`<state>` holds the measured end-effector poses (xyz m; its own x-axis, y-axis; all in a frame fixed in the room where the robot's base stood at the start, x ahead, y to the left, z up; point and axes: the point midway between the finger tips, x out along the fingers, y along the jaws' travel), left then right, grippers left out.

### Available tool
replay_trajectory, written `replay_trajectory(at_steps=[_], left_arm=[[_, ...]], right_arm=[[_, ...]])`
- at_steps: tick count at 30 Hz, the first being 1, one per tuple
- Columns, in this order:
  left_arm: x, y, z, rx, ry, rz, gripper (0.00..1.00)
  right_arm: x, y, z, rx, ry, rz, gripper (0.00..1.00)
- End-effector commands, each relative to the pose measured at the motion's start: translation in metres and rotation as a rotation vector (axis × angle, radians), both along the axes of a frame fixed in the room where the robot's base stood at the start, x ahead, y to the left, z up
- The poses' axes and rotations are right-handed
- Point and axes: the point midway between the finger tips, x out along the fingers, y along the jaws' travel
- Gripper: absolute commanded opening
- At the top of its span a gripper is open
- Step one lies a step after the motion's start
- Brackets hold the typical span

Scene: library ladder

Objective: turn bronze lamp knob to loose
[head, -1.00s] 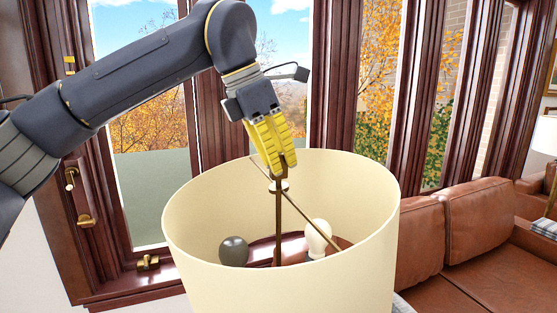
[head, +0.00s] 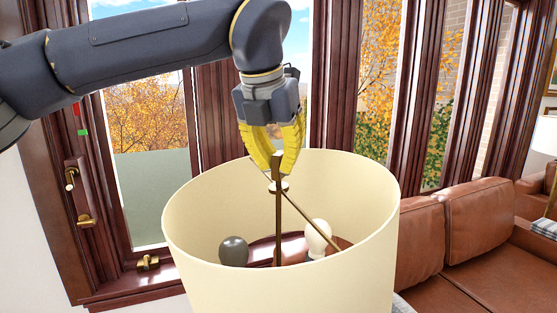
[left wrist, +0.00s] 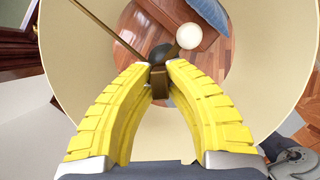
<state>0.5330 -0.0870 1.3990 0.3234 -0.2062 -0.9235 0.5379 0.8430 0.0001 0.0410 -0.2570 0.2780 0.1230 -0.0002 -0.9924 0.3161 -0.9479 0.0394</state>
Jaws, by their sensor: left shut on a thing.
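The bronze lamp knob (head: 278,166) is a narrow upright piece at the top centre of a cream lampshade (head: 285,290). It stands above a small pale disc where the bronze rods of the shade meet. My left gripper (head: 276,160) comes down from above, with its yellow fingers closed around the knob. In the left wrist view the fingertips (left wrist: 158,72) pinch the brown knob (left wrist: 161,88) from both sides. The fingers hide part of the knob.
Inside the shade are a dark bulb (head: 233,250) and a white bulb (head: 318,238). The shade's rim surrounds the knob below the fingers. Behind is a wooden window frame (head: 335,75); a brown leather sofa (head: 485,225) stands at right.

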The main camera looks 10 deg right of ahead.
Motion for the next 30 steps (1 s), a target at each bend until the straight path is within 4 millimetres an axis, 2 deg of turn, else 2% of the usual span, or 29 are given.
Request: replay_trajectory(at_steps=[18, 30], left_arm=[[0.0, -0.0002, -0.0006, 0.002, -0.001, 0.545, 0.0], [0.0, -0.0001, -0.0008, 0.002, 0.001, 0.731, 0.0]], right_arm=[[0.0, 0.0001, 0.0, 0.0, 0.0, 0.0, 0.0], [0.0001, 0.0001, 0.0, 0.0, 0.0, 0.0, 0.0]])
